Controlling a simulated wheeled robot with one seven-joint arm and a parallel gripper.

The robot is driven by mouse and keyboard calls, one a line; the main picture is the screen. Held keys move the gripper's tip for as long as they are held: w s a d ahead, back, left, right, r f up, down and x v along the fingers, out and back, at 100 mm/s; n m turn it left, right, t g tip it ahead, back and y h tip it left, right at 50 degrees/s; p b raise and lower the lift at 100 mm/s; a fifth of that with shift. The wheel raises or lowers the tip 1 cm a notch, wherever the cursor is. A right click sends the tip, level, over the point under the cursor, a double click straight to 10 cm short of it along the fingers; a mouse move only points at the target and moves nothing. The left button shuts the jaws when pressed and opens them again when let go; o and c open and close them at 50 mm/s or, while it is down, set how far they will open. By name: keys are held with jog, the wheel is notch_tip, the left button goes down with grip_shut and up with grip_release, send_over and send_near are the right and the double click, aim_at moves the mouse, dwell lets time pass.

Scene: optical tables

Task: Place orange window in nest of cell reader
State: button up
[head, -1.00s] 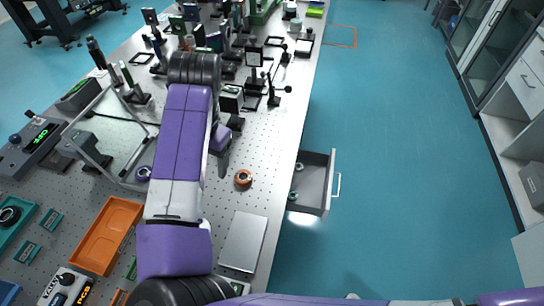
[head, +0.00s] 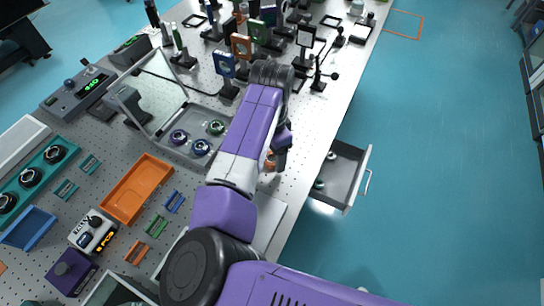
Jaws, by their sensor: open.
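The orange window (head: 269,166), a small ring, lies on the perforated table top right of the arm, partly hidden by my gripper. My gripper (head: 277,165) is open and points down right at the orange window; I cannot tell whether the fingers are around it or just above it. What looks like the cell reader (head: 172,148) is a grey tray with a raised glass lid (head: 152,92), left of the arm. Purple (head: 179,137), blue (head: 200,147) and green (head: 215,127) rings sit in it. My arm covers its right side, so any nest there is hidden.
Optical mounts (head: 224,68) crowd the far table. An open drawer (head: 343,178) juts from the right edge. My arm spans the middle.

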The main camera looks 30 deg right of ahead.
jog(key=shift+f, duration=0.55)
grip_shut()
jog(key=shift+r, duration=0.15)
